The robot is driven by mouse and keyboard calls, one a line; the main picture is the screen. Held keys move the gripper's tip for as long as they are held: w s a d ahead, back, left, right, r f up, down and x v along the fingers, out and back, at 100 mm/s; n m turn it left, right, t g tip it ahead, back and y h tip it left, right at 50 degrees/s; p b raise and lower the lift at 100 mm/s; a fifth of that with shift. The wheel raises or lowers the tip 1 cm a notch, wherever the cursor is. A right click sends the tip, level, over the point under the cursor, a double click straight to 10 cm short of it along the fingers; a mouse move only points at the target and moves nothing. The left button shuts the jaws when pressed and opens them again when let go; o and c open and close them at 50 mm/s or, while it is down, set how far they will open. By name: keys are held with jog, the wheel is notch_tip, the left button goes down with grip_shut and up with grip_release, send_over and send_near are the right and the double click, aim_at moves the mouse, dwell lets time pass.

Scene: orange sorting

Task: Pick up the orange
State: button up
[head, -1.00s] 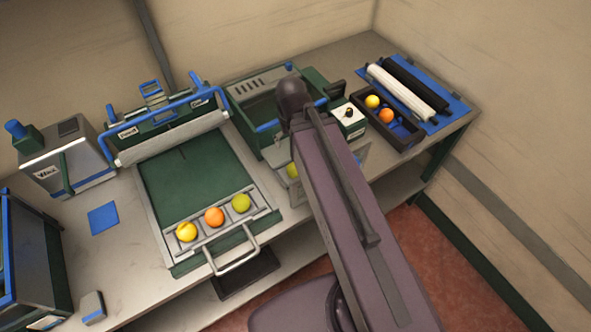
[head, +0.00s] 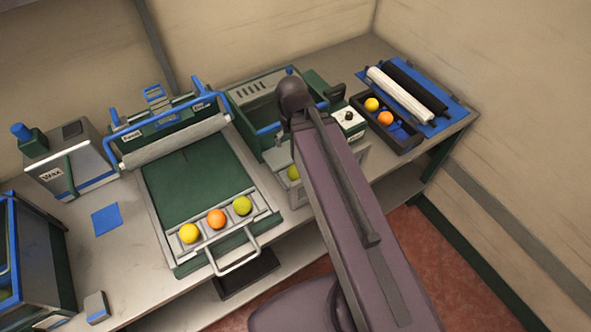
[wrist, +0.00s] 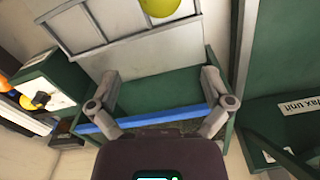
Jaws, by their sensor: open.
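One orange (head: 217,218) lies between a yellow fruit and a yellow-green fruit in the slotted front rack of the green press tray in the head view. Another orange (head: 385,118) lies in a dark divided box (head: 404,148) at the right. In the wrist view, an orange (wrist: 3,83) is cut by the left edge, beside a yellow fruit (wrist: 38,100). My gripper (wrist: 160,88) is open with nothing between its fingers, and a yellow-green fruit (wrist: 160,5) shows beyond it at the top edge. In the head view my arm hides the gripper.
A yellow-green fruit (head: 293,172) is partly hidden behind my arm. A roller press (head: 175,140) with a blue frame stands left of a green bin (head: 250,115). White and black rolls (head: 400,93) lie at the back right. A wax unit (head: 70,165) stands at the left.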

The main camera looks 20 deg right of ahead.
notch_tip(320, 180, up, 10)
jog(key=p, duration=0.8)
jog(key=shift+f+p, duration=0.25)
jog(key=shift+p, duration=0.05)
